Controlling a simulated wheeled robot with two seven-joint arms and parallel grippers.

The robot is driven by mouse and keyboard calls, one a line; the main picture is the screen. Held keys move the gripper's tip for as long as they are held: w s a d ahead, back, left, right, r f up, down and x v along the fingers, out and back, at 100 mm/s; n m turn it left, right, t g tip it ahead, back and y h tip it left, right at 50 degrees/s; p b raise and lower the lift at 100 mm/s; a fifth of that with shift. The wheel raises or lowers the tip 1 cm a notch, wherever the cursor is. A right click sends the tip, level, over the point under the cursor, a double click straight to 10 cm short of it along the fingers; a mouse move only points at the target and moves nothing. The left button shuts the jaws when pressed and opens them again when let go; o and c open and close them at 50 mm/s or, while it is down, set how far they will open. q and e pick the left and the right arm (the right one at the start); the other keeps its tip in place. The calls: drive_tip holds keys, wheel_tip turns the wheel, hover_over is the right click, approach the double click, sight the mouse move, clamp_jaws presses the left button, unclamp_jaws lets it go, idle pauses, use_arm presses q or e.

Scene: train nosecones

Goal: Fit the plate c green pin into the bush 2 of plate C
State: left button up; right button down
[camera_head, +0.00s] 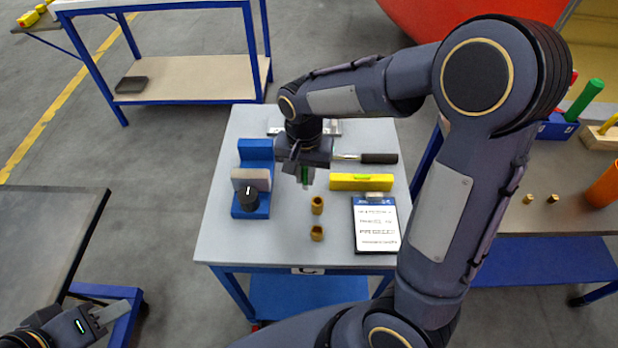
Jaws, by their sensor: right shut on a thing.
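My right gripper (304,172) points down over the light grey table top and is shut on the green pin (306,177), which hangs below it, mostly covered by the fingers. Two brass-coloured bushes stand on the table top, a farther one (317,206) and a nearer one (316,234). The pin is above and just beyond the farther bush, apart from it in the picture. I cannot tell which is bush 2. A label with a C (308,270) is on the table's front edge. My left gripper (115,313) is at the lower left, away from the table; its jaw opening is unclear.
Left of the pin stands a blue fixture (256,150) with a black knob (249,198). On the right lie a yellow level (361,182), a black-handled tool (378,158) and a clipboard (376,225). Free table top lies left of the bushes. A dark table (50,225) stands left.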

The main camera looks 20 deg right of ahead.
drive_tip(key=shift+w+d+f, duration=0.3)
drive_tip(key=shift+d+f, duration=0.05)
drive_tip(key=shift+f, duration=0.2)
drive_tip(key=shift+w+d+f, duration=0.3)
drive_tip(key=shift+d+f, duration=0.05)
drive_tip(key=shift+f, duration=0.15)
wheel_tip(320, 180, down, 4)
drive_tip(key=shift+w+d+r, duration=0.15)
drive_tip(key=shift+f, duration=0.2)
drive_tip(key=c, duration=1.4)
unclamp_jaws()
drive_tip(key=shift+r, duration=0.2)
